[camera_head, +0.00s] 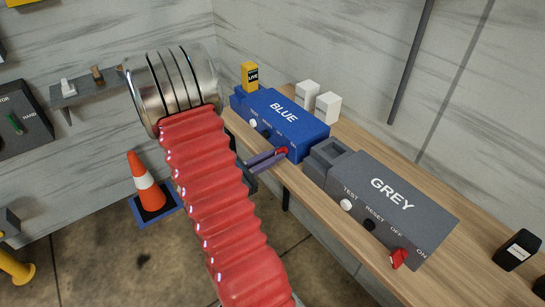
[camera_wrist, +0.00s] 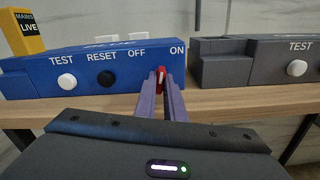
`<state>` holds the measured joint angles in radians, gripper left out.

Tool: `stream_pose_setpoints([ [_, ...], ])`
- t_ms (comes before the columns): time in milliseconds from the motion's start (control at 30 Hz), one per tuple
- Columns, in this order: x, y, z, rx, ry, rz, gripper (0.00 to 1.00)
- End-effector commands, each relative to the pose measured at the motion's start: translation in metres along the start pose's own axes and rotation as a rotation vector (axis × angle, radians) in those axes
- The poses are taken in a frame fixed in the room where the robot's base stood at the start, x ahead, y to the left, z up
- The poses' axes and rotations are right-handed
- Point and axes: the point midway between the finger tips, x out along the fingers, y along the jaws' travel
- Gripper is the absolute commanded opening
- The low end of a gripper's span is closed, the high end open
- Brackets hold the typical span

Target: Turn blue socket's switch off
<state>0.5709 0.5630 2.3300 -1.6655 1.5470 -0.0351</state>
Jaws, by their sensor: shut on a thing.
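The blue socket (camera_head: 296,118) sits on the wooden shelf, with TEST, RESET, OFF and ON marked on it. Its red switch (camera_wrist: 160,78) sits between the OFF and ON labels in the wrist view. My gripper (camera_wrist: 163,84) is shut on the red switch, with a purple finger on each side of it. In the head view my gripper (camera_head: 281,153) reaches the front right of the blue socket, and the fingers partly cover the switch. The socket's white TEST button (camera_wrist: 67,82) and black RESET button (camera_wrist: 106,79) are uncovered.
A grey socket (camera_head: 385,200) with its own red switch (camera_head: 398,259) stands close on the right. A yellow LIVE block (camera_head: 250,76) is at the blue socket's left end. White blocks (camera_head: 327,107) stand behind. The wooden shelf (camera_head: 355,231) has its front edge below the sockets.

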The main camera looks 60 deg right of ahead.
Motion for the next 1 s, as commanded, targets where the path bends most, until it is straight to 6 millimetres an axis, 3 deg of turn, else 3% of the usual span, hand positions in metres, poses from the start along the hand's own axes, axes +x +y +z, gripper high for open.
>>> stream_pose_setpoints([
  [600, -0.0005, 0.0018, -0.0001, -0.573, 0.000, 0.005, 0.00],
  [1000, -0.0007, 0.0027, -0.0001, -0.802, -0.001, 0.007, 0.00],
])
